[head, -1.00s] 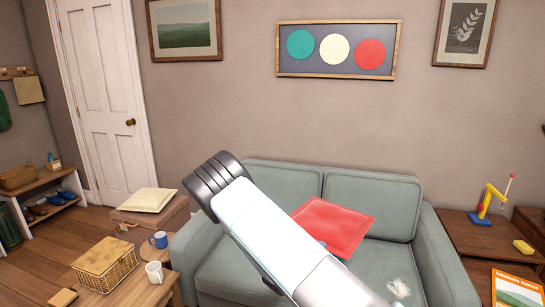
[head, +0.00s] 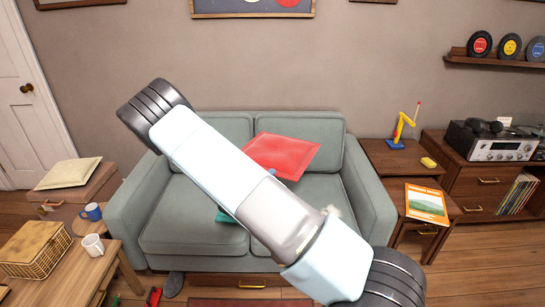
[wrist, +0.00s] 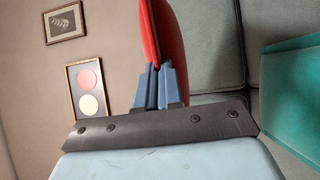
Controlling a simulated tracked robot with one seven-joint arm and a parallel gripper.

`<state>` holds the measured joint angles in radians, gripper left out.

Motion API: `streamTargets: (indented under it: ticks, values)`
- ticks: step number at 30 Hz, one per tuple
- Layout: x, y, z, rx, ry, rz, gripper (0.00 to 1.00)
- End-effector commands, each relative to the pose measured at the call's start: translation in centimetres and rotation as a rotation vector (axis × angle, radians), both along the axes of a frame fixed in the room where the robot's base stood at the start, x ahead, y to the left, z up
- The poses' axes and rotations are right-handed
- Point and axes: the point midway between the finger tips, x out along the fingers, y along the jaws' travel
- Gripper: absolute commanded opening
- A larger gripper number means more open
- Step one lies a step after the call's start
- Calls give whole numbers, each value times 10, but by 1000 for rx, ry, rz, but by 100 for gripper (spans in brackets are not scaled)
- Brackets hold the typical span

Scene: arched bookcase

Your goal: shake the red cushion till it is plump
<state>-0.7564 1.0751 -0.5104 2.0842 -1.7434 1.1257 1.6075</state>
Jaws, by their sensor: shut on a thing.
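The red cushion (head: 290,150) is in front of the sofa's backrest in the head view, tilted and raised above the seat. In the wrist view the red cushion (wrist: 172,35) stands edge-on, rising from between the blue fingers. My gripper (wrist: 160,82) is shut on its edge. In the head view my arm crosses in front of the sofa and hides most of my gripper; only a bit of blue shows at the cushion's lower edge.
The grey-green sofa (head: 190,233) stands against the wall. A teal thing (wrist: 298,100) lies beside my gripper in the wrist view. A side table with a magazine (head: 426,203) is at right.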

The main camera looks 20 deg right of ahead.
Motion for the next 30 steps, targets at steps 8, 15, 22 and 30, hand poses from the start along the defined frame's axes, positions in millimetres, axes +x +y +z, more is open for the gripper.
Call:
streamTargets:
  ticks: [8, 15, 22, 30]
  values:
    - [0, 0, 55, 2, -5, 0, 0]
    - [0, 0, 52, -4, 3, 1, 0]
    - [0, 0, 10, -3, 3, 0, 0]
    - [1, 1, 3, 4, -6, 0, 0]
